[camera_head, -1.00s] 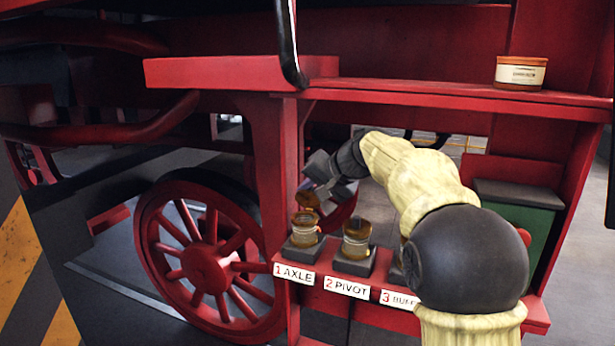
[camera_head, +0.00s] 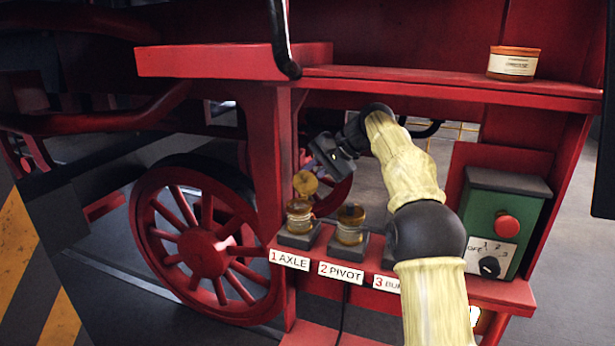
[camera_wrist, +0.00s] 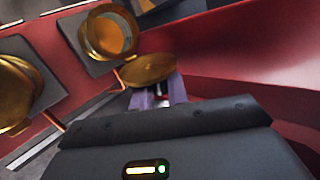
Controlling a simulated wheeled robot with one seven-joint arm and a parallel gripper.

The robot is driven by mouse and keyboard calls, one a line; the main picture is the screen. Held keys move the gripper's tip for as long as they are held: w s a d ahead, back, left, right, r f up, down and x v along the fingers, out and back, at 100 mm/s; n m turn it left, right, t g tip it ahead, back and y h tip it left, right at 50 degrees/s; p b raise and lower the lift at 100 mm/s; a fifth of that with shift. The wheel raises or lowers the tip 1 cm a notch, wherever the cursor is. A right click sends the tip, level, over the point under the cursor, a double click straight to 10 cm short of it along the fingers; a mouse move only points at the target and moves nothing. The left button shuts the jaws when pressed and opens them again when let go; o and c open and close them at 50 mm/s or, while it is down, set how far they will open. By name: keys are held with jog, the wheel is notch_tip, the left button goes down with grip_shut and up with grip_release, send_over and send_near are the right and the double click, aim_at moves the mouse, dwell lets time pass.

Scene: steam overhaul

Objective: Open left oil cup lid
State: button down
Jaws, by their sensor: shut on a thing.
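The left oil cup (camera_head: 299,215), a brass cup on a dark base behind the "1 AXLE" label, stands at the shelf's left end. Its round brass lid (camera_head: 305,183) is tilted up, nearly upright, above the cup. In the wrist view the cup (camera_wrist: 108,36) shows its open mouth, with the lid (camera_wrist: 148,70) beside it at the fingertips. My gripper (camera_head: 309,174) is at the lid's upper edge. In the wrist view my gripper's purple fingers (camera_wrist: 157,96) are shut on the lid, which partly hides their tips.
The pivot oil cup (camera_head: 349,226) stands to the right, lid down. My arm hides most of the third cup place. A green control box (camera_head: 505,225) with a red button is at the right. A tin (camera_head: 513,63) stands on the upper red ledge. A red post (camera_head: 268,150) rises behind the left cup.

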dwell(0.4)
jog(key=c, duration=1.4)
grip_release()
jog(key=shift+w, duration=0.1)
jog(key=shift+c, duration=0.2)
jog(key=shift+d+r, duration=0.1)
jog(key=v, duration=0.7)
jog(key=shift+d, duration=0.2)
jog(key=shift+a, duration=0.1)
